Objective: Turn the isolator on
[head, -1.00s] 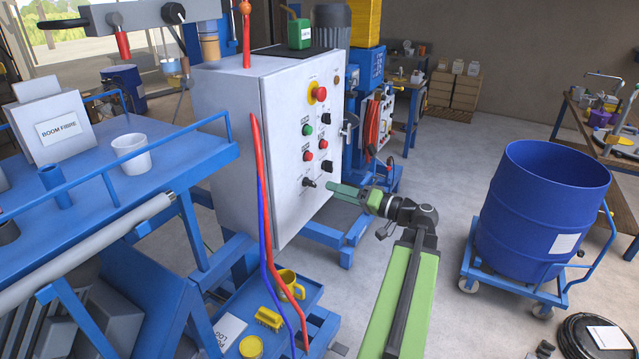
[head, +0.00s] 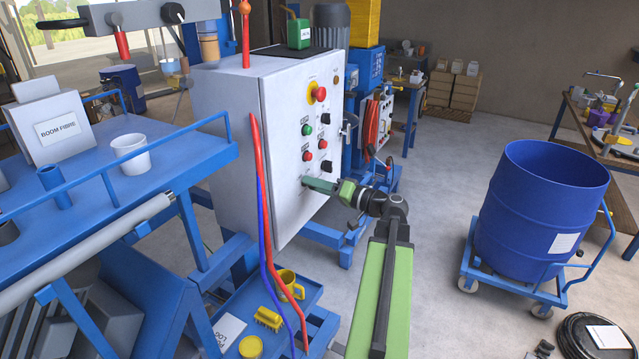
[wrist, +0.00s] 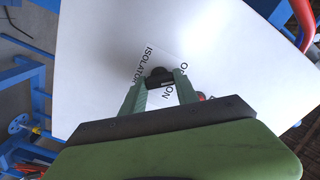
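The isolator is a black knob (wrist: 158,76) on a white label (wrist: 175,62) reading ISOLATOR, on the face of the grey control cabinet (head: 285,185). My gripper (wrist: 160,84) is at the panel with its two green fingers apart, one on each side of the knob. The fingertips are at or very near the knob; I cannot tell if they touch it. In the head view my gripper (head: 309,184) reaches the lower part of the panel and hides the knob. The knob's exact pointing is not clear.
Above on the panel are a red emergency stop (head: 319,94), a green button (head: 306,131), red buttons and a black selector (head: 326,166). Red and blue hoses (head: 268,240) hang along the cabinet's near edge. A blue drum (head: 540,215) on a trolley stands right, with clear floor between.

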